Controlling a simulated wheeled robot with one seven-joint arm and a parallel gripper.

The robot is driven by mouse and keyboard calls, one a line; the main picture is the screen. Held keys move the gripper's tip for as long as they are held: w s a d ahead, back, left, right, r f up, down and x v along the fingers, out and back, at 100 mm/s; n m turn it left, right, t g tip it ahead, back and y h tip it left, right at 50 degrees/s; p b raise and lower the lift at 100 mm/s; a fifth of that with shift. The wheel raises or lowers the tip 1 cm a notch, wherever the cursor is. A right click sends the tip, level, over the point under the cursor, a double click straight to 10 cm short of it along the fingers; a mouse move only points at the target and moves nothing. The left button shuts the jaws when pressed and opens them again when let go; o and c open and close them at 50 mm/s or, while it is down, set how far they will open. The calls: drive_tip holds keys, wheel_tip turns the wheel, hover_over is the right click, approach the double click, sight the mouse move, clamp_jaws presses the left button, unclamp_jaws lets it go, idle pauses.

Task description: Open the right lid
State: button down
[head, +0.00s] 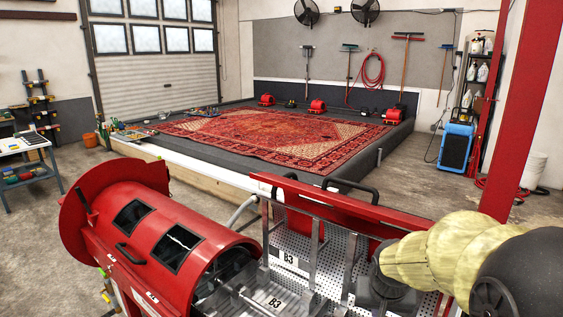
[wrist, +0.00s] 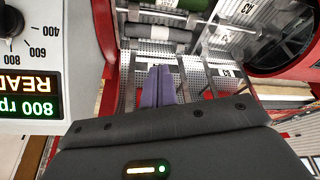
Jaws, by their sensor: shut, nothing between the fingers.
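A red drum-shaped machine stands at lower left in the head view. Its curved red lid (head: 165,235) is down, with two dark windows and a black handle. To its right is an uncovered perforated metal bay (head: 290,245) with "B3" labels. A red panel (head: 340,207) with black handles runs along the bay's far side; I cannot tell whether it is the right lid. My gripper (wrist: 160,72) is shut and empty, its purple-grey fingers in front of the perforated metal in the wrist view. Its fingertips are not clear in the head view.
A control panel (wrist: 40,65) reading 800 rpm is close at left in the wrist view. Rolled items (wrist: 155,35) and metal bars cross the bay. A red post (head: 515,110) stands at right. A patterned rug (head: 275,135) lies on the platform behind.

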drive_tip(key=s+a+f+n, duration=0.1)
drive_tip(key=s+a+f, duration=0.2)
drive_tip(key=s, duration=0.2)
drive_tip(key=s+a+f+n+g+y, duration=0.1)
drive_tip(key=s+a+f, duration=0.2)
drive_tip(key=s, duration=0.2)
drive_tip(key=shift+s+f+n, duration=0.2)
drive_tip(key=shift+n, duration=0.2)
